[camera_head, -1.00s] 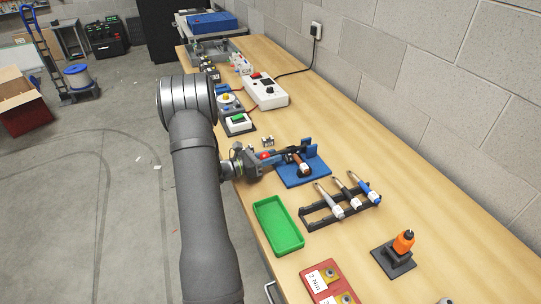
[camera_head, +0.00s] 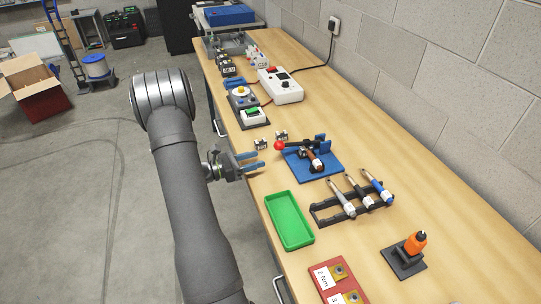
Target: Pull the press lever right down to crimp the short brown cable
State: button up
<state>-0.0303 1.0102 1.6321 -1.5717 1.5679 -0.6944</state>
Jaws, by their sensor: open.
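The press (camera_head: 327,166) has a blue base and stands on the bench. Its dark lever (camera_head: 298,144) lies roughly level across the top, with a red knob (camera_head: 279,145) at its left end. I cannot tell whether the lever is at the very bottom of its travel. The short brown cable (camera_head: 316,163) sits at the press under the lever, a white tag at its near end.
A green tray (camera_head: 289,220) lies in front of the press. A black rack (camera_head: 330,216) with several pen-like tools stands to the right. An orange tool on a stand (camera_head: 415,243) is at front right.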

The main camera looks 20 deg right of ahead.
jog(key=a, duration=0.6)
jog(key=shift+a, duration=0.2)
jog(key=shift+s, duration=0.1)
